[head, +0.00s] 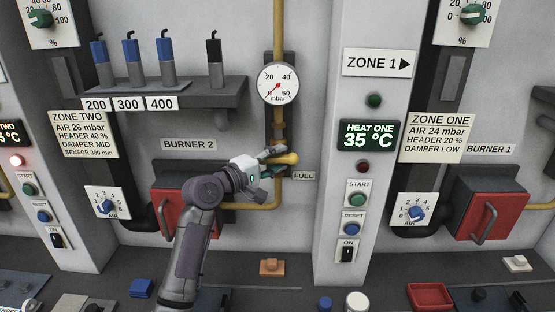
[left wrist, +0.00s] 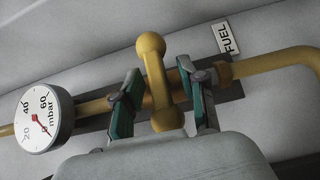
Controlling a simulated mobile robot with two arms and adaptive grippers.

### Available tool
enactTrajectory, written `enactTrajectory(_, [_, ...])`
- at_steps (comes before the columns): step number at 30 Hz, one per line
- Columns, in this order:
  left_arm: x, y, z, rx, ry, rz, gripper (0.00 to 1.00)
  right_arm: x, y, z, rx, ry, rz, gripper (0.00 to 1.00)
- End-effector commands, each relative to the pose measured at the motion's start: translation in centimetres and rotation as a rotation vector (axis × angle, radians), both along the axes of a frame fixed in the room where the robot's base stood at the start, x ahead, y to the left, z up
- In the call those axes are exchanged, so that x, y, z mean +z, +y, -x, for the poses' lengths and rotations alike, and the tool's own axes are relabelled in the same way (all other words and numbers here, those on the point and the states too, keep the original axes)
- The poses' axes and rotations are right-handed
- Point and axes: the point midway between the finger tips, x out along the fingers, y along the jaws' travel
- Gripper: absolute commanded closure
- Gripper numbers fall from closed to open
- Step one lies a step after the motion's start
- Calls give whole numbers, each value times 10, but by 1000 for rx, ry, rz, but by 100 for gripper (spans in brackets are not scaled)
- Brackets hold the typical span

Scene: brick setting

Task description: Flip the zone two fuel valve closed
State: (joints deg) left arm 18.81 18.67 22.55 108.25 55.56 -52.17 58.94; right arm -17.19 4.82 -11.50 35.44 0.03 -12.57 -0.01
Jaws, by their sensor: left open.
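The zone two fuel valve has a yellow handle with rounded ends (head: 289,159), on the vertical yellow pipe below the gauge, by the FUEL label (head: 304,176). The handle appears roughly crosswise to the pipe. In the left wrist view the handle (left wrist: 155,80) stands between the two green-padded fingers of my left gripper (left wrist: 160,103). The fingers are apart, with gaps seen on both sides of the handle. In the head view my left gripper (head: 271,166) is at the valve and hides part of it. My right gripper is not in view.
A pressure gauge (head: 278,84) sits just above the valve; it also shows in the left wrist view (left wrist: 45,118). The red burner 2 box (head: 171,212) is left of the valve, behind my arm. The zone one panel post (head: 339,260) stands to the right. A shelf (head: 228,92) juts out at upper left.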

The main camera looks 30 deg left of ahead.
Motion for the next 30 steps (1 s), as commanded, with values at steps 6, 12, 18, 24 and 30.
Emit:
enactTrajectory(6, [-1,9,34,3,2,-4,58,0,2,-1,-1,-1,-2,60])
enactTrajectory(12, [-1,19,76,2,4,-2,58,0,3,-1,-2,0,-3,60])
enactTrajectory(18, [0,25,105,1,4,-2,58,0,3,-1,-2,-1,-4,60])
enactTrajectory(24, [1,27,114,-1,3,-2,58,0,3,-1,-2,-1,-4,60])
enactTrajectory(30, [1,27,114,-1,2,-1,58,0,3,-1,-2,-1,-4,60])
